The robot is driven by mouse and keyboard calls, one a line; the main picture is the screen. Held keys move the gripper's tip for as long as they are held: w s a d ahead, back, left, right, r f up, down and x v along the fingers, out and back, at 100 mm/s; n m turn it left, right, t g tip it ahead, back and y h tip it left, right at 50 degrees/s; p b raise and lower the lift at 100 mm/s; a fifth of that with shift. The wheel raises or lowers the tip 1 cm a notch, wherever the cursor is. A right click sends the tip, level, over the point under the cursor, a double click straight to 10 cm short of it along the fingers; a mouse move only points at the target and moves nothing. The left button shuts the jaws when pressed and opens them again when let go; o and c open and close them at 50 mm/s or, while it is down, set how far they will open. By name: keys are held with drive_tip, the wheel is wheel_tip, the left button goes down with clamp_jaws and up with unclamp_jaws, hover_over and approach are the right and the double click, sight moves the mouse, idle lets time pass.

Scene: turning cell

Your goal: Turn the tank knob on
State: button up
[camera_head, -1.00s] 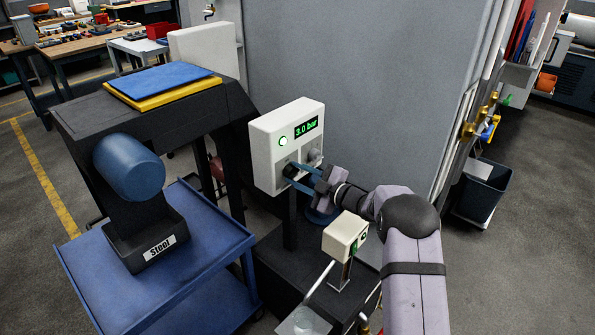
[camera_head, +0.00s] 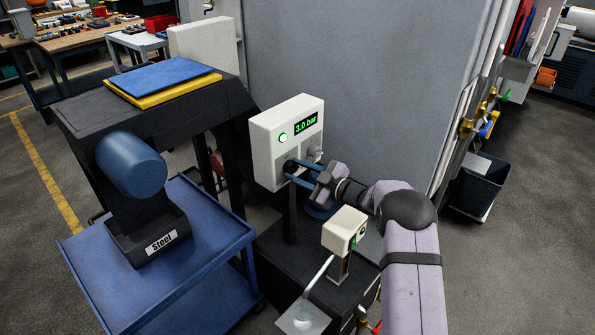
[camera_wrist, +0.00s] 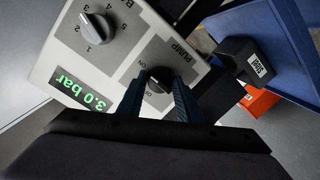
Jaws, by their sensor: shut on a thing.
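A white control panel (camera_head: 262,150) carries a green 3.0 bar display (camera_head: 306,124) and a lit green lamp (camera_head: 283,138). Its black knob (camera_wrist: 158,77) sits beside the label PUMP, with ON and OFF marks, in the wrist view. My gripper (camera_head: 296,170) reaches the panel from the right. Its two blue fingers (camera_wrist: 158,92) are shut on this black knob, one on each side. They partly hide the knob and its marks, so I cannot tell its exact setting. A grey dial (camera_wrist: 96,27) with numbers sits apart from the fingers on the same panel.
A small beige box (camera_head: 344,229) stands on a post below my arm. A blue cart (camera_head: 200,230) with a black holder labelled Steel (camera_head: 150,243) is at the left. A large grey wall (camera_head: 400,80) rises behind the panel.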

drive_tip(key=o, duration=1)
drive_tip(key=shift+d, duration=0.1)
drive_tip(key=shift+b+v, duration=0.8)
drive_tip(key=shift+v, duration=2.8)
drive_tip(key=d+r+m+t+h+p, duration=0.1)
drive_tip(key=d+r+m+h+p, duration=0.3)
drive_tip(key=d+m+h, duration=0.3)
drive_tip(key=s+d+f+m+g+h+p, duration=0.15)
drive_tip(key=s+m+g+h, duration=0.3)
drive_tip(key=s, duration=0.65)
drive_tip(key=s+a+m+g+p, duration=0.1)
drive_tip(key=s+g, duration=0.1)
drive_tip(key=s, duration=0.8)
drive_tip(key=s+a+f+m+g+p, duration=0.1)
drive_tip(key=s+g, duration=0.2)
drive_tip(key=s, duration=0.6)
drive_tip(key=s+a+m+g+p, duration=0.2)
drive_tip(key=s+g, duration=0.1)
drive_tip(key=s, duration=0.7)
drive_tip(key=shift+s+a+f, duration=0.15)
drive_tip(key=shift+s+f, duration=0.1)
drive_tip(key=shift+s, duration=0.05)
